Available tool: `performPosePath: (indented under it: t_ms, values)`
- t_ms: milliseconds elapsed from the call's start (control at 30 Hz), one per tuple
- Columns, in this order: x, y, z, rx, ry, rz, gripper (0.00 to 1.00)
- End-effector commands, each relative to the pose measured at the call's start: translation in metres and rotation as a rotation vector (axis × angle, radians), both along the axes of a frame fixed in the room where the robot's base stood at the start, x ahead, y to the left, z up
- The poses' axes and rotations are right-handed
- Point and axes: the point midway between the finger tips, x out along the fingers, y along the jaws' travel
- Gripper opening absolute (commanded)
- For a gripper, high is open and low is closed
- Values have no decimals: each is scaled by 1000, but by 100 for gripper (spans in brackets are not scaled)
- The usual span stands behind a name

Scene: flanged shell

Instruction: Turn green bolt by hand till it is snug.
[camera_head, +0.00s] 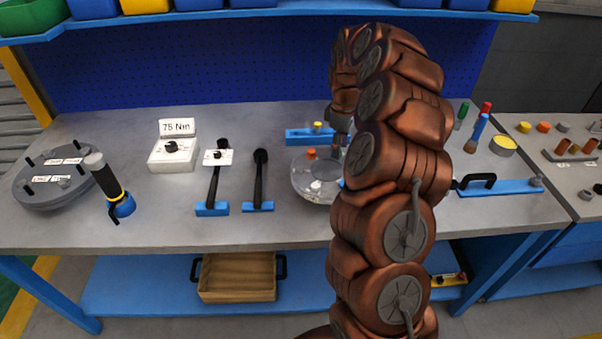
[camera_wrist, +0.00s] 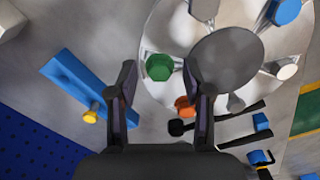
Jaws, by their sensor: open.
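The green bolt (camera_wrist: 159,66) has its hex head showing on the rim of the round flanged shell (camera_wrist: 160,25) in the wrist view. My gripper (camera_wrist: 158,72) is open, and the green head appears between its two fingertips. I cannot tell the height gap or any contact. An orange bolt (camera_wrist: 185,107), a blue bolt (camera_wrist: 286,11) and pale bolts (camera_wrist: 289,68) also sit around the rim. In the head view the shell (camera_head: 308,187) stands on the bench with the orange bolt (camera_head: 311,153) visible; my arm hides the green bolt.
A blue holder with a yellow-topped piece (camera_head: 318,126) stands behind the shell. Coloured pieces (camera_head: 480,128) and a blue bar (camera_head: 510,188) stand right.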

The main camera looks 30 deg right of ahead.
Motion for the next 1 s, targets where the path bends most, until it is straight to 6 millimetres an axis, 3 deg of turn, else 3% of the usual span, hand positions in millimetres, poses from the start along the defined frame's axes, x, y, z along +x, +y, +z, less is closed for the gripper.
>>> performPosePath:
  t_ms: [200, 600, 1000]
  values:
    - [1, 0, 4, 0, -1, 155, 50]
    - [2, -1, 52, -2, -5, 144, 50]
    - [0, 6, 81, 4, -5, 142, 50]
